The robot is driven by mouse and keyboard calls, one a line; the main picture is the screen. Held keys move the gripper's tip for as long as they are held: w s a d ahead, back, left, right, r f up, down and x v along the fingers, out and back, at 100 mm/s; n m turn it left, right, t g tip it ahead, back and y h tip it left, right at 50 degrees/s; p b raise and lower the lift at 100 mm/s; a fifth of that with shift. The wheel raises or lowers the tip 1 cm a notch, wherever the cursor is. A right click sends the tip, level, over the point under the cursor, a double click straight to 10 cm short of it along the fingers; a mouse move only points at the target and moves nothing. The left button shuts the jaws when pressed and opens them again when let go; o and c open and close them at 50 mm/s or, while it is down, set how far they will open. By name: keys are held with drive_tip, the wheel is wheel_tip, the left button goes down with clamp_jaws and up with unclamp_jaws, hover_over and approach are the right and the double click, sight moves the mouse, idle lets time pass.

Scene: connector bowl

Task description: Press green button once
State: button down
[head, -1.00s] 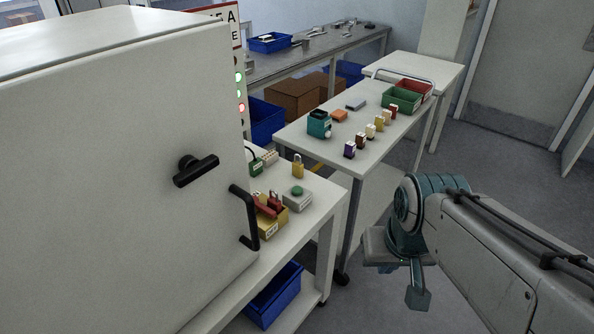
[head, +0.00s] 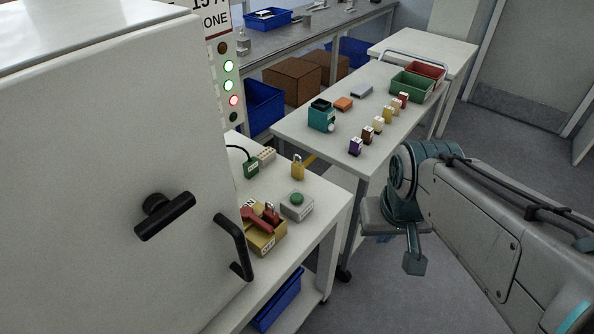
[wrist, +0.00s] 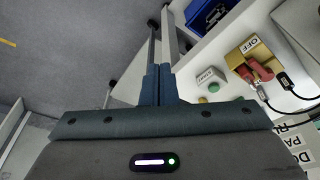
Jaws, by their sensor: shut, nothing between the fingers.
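The green button (head: 297,198) is a round cap on top of a small grey box (head: 297,209) on the white table beside the cabinet. In the wrist view the green button (wrist: 213,87) shows to the right of my gripper, on its box labelled in black letters. My gripper (wrist: 158,68) is shut and empty, its two fingers together. In the head view my gripper (head: 414,264) hangs in the air to the right of the table, apart from the button.
A yellow box with red parts (head: 264,236) and a yellow padlock (head: 298,167) stand near the button box. The cabinet door with a black handle (head: 234,247) rises at the left. A second table (head: 330,158) holds several small items and bins.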

drive_tip(key=w+a+f+n+p, duration=0.1)
drive_tip(key=w+f+n+p, duration=0.25)
drive_tip(key=w+n, duration=0.45)
drive_tip(key=n+t+y+p, duration=0.1)
drive_tip(key=n+y+p, duration=0.6)
drive_tip(key=n, duration=0.6)
hover_over(301, 198)
drive_tip(key=b, duration=0.1)
wheel_tip(301, 198, down, 2)
drive_tip(key=y, duration=0.1)
drive_tip(key=shift+w+f, duration=0.1)
drive_tip(key=shift+f, duration=0.1)
wheel_tip(301, 198, down, 9)
drive_tip(key=b, duration=0.7)
drive_tip(key=shift+f+b, duration=0.25)
drive_tip(key=shift+b, duration=0.1)
